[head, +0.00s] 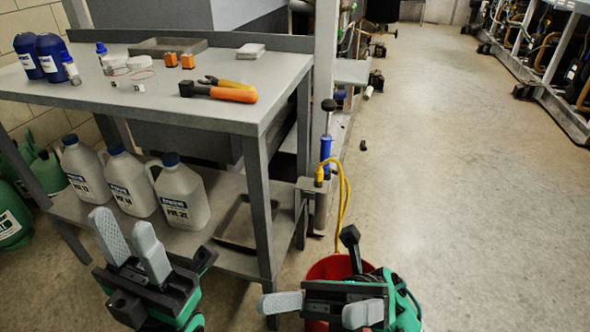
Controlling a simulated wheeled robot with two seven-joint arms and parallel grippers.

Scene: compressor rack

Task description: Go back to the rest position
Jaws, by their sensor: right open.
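My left gripper (122,222) is low at the left in the head view, in front of the bench's lower shelf. Its two pale grey fingers point up and stand a little apart, with nothing seen between them. My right gripper (324,308) is at the bottom centre, right of the bench's front leg. Its fingers are wide apart and empty. It partly hides a red bucket (328,268) behind and below it.
A grey workbench (150,105) holds orange-handled pliers (232,94), blue bottles (52,57) and small parts. Several white jugs (183,192) stand on its lower shelf. A yellow hose (344,205) runs beside the bench into the bucket. Open floor (460,180) lies to the right.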

